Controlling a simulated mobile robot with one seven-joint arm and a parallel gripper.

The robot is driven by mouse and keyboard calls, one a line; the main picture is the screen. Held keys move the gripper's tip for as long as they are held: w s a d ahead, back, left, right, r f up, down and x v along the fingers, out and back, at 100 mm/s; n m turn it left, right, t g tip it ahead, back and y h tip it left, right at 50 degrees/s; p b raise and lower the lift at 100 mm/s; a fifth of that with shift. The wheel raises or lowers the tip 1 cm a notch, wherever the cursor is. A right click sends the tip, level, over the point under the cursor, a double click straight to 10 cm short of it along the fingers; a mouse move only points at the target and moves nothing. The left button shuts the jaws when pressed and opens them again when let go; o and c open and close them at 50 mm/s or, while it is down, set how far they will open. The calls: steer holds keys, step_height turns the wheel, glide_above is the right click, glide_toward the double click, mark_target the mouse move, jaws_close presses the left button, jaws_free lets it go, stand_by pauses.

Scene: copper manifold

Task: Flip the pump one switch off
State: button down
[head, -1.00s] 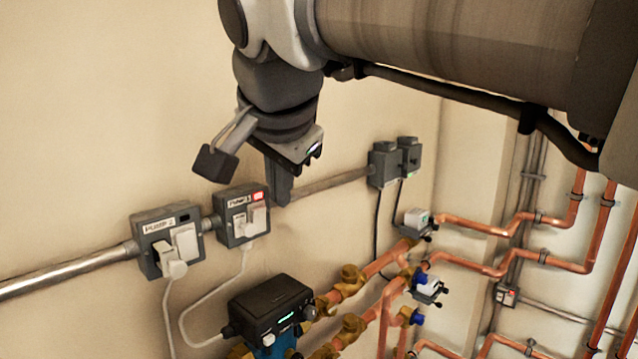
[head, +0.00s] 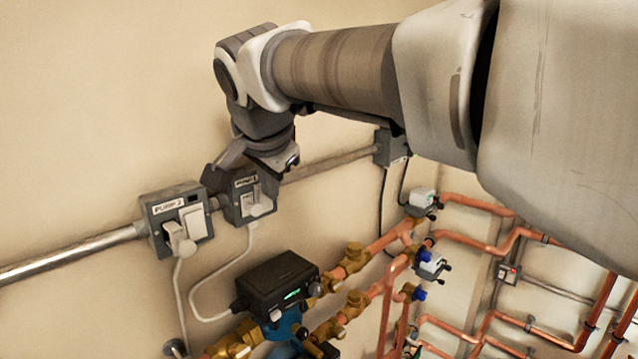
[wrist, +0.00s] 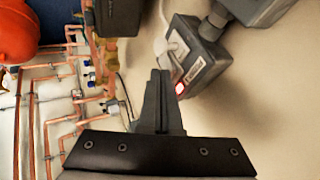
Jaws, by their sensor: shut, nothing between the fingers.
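The pump one box (head: 246,207) is a grey wall box with a label, a white plug and a cable. My arm partly covers its top and right side in the head view. In the wrist view the box (wrist: 203,62) lies just right of my fingers, with a small red switch (wrist: 179,88) beside the label. My gripper (wrist: 160,73) is shut and empty, its fingertips pointing toward the wall close by this switch. I cannot tell whether they touch it. In the head view my gripper (head: 272,168) is at the box's upper right, and the switch is hidden.
A similar box labelled pump 2 (head: 176,222) is on the left, joined by a metal conduit (head: 75,258). A black and blue pump (head: 277,287) and copper pipes (head: 375,245) are below and right.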

steer(key=shift+w+a+r+g+p, duration=0.15)
steer(key=shift+w+a+g+p, duration=0.15)
steer(key=shift+p, duration=0.55)
steer(key=shift+r, duration=0.1)
steer(key=shift+r+p, duration=0.55)
steer(key=shift+r, duration=0.15)
steer(key=shift+d, duration=0.1)
